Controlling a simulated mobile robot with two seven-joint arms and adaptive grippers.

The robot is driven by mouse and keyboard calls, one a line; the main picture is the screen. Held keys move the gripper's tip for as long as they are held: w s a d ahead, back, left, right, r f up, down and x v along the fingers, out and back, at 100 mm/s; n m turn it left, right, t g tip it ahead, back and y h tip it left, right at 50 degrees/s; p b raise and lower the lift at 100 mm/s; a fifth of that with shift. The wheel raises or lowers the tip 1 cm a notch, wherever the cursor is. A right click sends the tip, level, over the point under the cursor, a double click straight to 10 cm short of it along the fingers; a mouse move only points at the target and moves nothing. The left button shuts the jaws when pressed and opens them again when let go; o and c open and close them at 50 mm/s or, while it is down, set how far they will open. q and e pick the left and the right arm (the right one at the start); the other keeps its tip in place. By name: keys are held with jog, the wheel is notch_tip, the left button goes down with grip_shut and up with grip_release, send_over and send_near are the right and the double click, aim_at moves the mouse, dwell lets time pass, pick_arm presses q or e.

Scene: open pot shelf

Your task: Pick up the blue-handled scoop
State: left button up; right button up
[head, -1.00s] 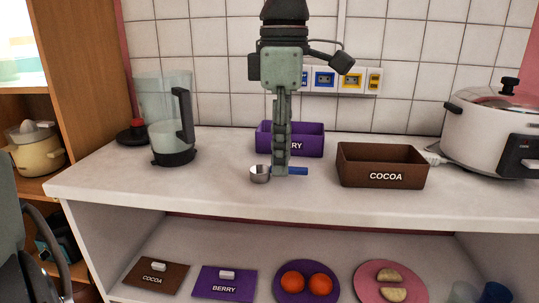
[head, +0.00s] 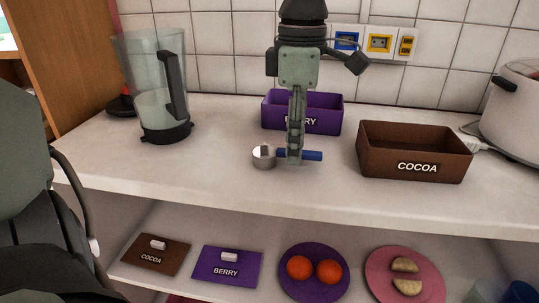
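The scoop has a small metal cup (head: 264,157) and a blue handle (head: 313,155) pointing right. It lies at the middle of the white counter, in front of the purple bin. My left gripper (head: 295,160) points straight down over the scoop, its fingertips at the handle near the cup. The fingers are seen edge-on, one behind the other, and hide part of the handle. I cannot tell whether they are open or closed on it. The scoop appears to be at counter level. My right gripper is not in view.
A purple BERRY bin (head: 330,112) stands just behind the gripper, a brown COCOA bin (head: 414,165) to the right. A clear jug (head: 150,90) stands left, a white cooker (head: 515,110) far right. The shelf below holds lids (head: 227,268) and plates (head: 315,250).

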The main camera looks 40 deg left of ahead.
pick_arm(q)
jog(key=shift+f, duration=0.8)
jog(key=shift+c, duration=0.6)
grip_shut()
jog(key=shift+r, duration=0.1)
